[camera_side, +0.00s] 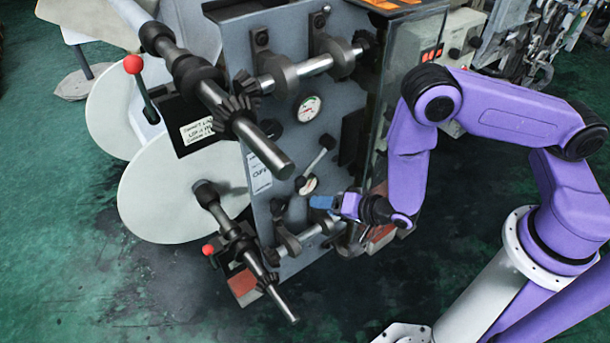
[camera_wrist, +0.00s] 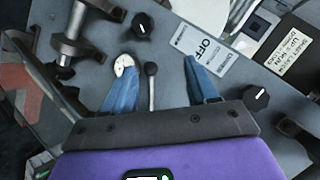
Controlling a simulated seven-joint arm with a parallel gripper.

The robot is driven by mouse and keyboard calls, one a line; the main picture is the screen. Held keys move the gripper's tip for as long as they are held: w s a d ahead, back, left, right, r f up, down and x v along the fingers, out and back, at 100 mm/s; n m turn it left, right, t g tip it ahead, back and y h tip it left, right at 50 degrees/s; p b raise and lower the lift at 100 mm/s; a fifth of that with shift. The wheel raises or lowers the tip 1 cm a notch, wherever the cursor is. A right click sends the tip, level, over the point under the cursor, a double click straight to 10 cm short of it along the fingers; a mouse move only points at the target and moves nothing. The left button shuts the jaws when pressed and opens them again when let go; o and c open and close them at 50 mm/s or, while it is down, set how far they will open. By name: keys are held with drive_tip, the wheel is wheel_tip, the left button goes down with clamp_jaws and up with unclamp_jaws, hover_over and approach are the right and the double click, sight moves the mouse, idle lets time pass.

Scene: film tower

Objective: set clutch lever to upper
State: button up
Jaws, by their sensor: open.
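A short grey lever (camera_side: 319,156) with a rounded end sits on the front panel, to the right of the OFF label. Its rod slants up and to the right. I cannot tell from any label that it is the clutch lever. In the wrist view, a thin lever with a dark rounded end (camera_wrist: 150,69) shows between my fingers, nearer the left one, without visible contact. My gripper (camera_side: 322,202), with blue fingers, is at the panel just below the grey lever. In the wrist view my gripper (camera_wrist: 158,66) is open, its fingers well apart. The lever's lower part is hidden by my gripper.
A thick shaft with a bevel gear (camera_side: 237,113) juts out to the upper left. A lower shaft (camera_side: 282,302) juts forward. Red-knobbed levers (camera_side: 133,64) stand left. Black knobs (camera_wrist: 256,97) flank the OFF label (camera_wrist: 207,48). A round gauge (camera_side: 309,108) sits above.

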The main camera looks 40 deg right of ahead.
drive_tip(key=d+f+m+t+h, duration=0.1)
drive_tip(key=d+f+m+t, duration=0.2)
drive_tip(key=d, duration=0.4)
drive_tip(key=t, duration=0.2)
approach(305, 174)
drive_tip(key=shift+n, duration=0.3)
drive_tip(key=x, duration=1)
drive_tip(key=shift+w+f, duration=0.1)
drive_tip(key=shift+f, duration=0.25)
